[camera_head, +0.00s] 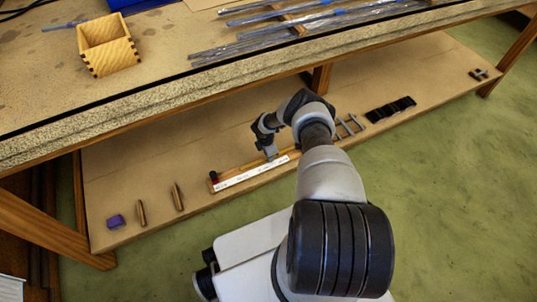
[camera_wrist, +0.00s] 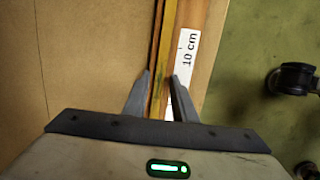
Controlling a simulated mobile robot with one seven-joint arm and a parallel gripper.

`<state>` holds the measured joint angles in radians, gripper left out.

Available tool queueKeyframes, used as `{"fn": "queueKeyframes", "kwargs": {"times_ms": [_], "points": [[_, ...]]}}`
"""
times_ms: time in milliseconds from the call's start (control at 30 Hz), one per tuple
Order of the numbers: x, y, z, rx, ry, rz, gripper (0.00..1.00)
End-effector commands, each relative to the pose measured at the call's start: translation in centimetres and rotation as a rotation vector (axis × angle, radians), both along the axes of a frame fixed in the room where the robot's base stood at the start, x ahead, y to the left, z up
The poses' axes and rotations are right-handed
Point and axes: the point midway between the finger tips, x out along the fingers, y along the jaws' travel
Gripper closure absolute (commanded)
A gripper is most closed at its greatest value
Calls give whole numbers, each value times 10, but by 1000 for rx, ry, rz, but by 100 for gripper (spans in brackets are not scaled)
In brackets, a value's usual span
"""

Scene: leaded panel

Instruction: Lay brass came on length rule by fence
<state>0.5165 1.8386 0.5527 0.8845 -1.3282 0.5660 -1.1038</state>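The length rule (camera_head: 251,173) lies on the low shelf, a wooden board with a white scale strip. The wrist view shows its scale (camera_wrist: 184,62) marked 10 cm. A narrow yellow brass-coloured strip, seemingly the brass came (camera_wrist: 158,48), runs along the board left of the scale, beside a brown wooden edge that may be the fence. Whether it touches that edge is unclear. My gripper (camera_wrist: 161,76) is low over the rule, its fingers apart on either side of the strip. In the head view my gripper (camera_head: 271,155) is at the rule's far side, partly hidden by my arm.
The worktop (camera_head: 150,95) overhangs the shelf's back and carries a wooden box (camera_head: 107,45) and metal strips.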

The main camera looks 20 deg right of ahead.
Motion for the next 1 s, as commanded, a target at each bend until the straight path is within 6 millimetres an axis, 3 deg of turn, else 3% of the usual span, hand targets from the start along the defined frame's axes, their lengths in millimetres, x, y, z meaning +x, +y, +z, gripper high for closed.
{"fn": "queueKeyframes", "kwargs": {"times_ms": [367,700,1000], "points": [[-1,1,4,0,1,1,66],[-7,7,58,-2,0,3,66],[-10,11,74,0,1,0,66]]}}
